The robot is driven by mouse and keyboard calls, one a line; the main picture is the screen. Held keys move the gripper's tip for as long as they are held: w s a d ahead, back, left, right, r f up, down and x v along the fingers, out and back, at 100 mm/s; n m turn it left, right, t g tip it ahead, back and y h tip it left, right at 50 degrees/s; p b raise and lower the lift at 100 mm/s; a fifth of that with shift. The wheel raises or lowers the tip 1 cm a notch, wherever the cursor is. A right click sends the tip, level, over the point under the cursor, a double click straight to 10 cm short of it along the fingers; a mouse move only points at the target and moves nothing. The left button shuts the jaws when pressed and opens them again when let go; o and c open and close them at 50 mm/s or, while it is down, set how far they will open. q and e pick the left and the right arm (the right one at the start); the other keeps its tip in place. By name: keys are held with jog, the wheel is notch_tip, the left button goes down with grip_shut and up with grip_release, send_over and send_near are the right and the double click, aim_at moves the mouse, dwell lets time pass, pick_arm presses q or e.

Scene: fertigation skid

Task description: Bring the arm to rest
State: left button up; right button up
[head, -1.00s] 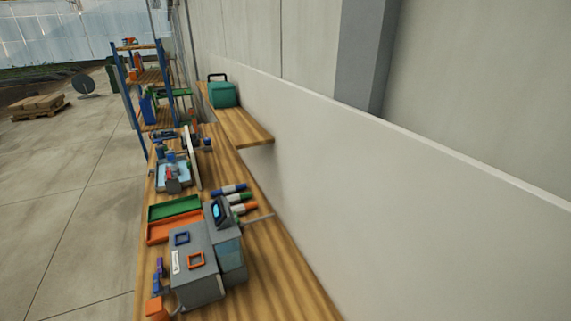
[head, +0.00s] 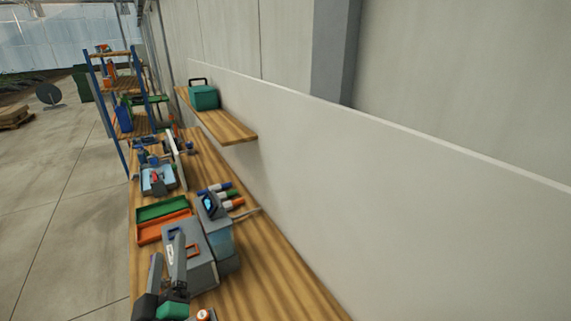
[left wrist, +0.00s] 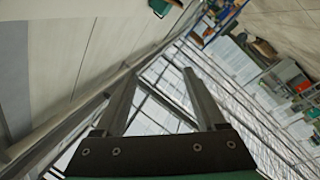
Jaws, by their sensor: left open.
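My left gripper (head: 168,248) shows at the bottom left of the head view, in front of the grey box-shaped device on the bench. Its two grey fingers point upward in the picture and stand apart. In the left wrist view the fingers (left wrist: 158,75) are spread with nothing between them; the roof frame shows behind. I cannot tell from the head view how far the gripper is from the device. My right gripper is not in view.
The wooden bench (head: 275,275) runs along a pale wall. On it are the grey device (head: 203,262), a green tray (head: 162,209), an orange tray (head: 150,234) and several coloured cylinders. A teal case (head: 204,98) sits on a wall shelf (head: 235,129). Open floor lies left.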

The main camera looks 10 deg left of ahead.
pick_arm(q)
notch_tip(320, 180, up, 16)
jog(key=s+d+m+t, duration=0.1)
jog(key=d+t, duration=0.2)
jog(key=t, duration=0.1)
jog(key=s+d+r+m+t+h, duration=0.35)
jog(key=s+r+m+h, duration=0.2)
jog(key=r, duration=0.25)
jog(key=s+d+r+m+t+h, duration=0.3)
jog(key=s+d+r+m+h, duration=0.15)
jog(key=r+m+h, duration=0.2)
notch_tip(320, 180, up, 23)
jog(key=w+m+p, duration=0.1)
jog(key=m+p, duration=0.1)
jog(key=p, duration=2.1)
jog(key=shift+d, duration=0.15)
